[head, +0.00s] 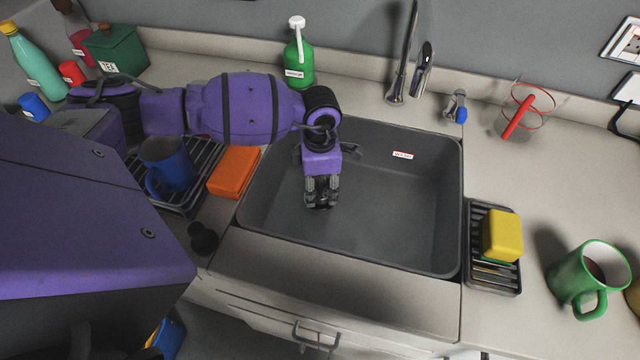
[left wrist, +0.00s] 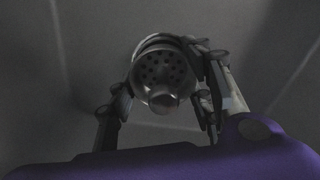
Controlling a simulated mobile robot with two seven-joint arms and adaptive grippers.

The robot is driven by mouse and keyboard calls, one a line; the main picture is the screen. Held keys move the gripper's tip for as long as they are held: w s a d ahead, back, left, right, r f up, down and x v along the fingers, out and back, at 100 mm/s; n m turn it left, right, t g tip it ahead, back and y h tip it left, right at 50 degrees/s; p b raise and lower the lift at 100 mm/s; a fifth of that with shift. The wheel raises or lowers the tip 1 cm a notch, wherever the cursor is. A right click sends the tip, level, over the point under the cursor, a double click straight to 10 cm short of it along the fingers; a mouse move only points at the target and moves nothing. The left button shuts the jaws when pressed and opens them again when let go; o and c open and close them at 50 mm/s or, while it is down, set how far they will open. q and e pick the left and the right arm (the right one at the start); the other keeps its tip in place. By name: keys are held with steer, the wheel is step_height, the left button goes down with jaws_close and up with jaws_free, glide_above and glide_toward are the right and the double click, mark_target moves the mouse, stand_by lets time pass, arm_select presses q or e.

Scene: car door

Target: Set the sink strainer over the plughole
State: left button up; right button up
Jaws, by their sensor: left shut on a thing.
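My left gripper (head: 321,196) reaches down into the grey sink basin (head: 390,215), over its left half. In the left wrist view the left gripper (left wrist: 165,95) is shut on the sink strainer (left wrist: 163,72), a round metal piece with several holes and a knob in the middle. The strainer is hidden by the gripper in the head view. The plughole does not show in either view; my gripper may cover it. I cannot tell how far the strainer is from the basin floor. My right gripper is not in view.
A tap (head: 404,60) and green bottle (head: 299,60) stand behind. A yellow sponge (head: 502,236) and green mug (head: 590,278) are at right. The basin's right half is clear.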

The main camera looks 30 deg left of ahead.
arm_select(q)
steer(key=shift+f, duration=0.3)
steer(key=o, duration=1.1)
steer(key=shift+r, duration=0.1)
step_height(320, 180, up, 12)
steer(key=shift+r, duration=0.25)
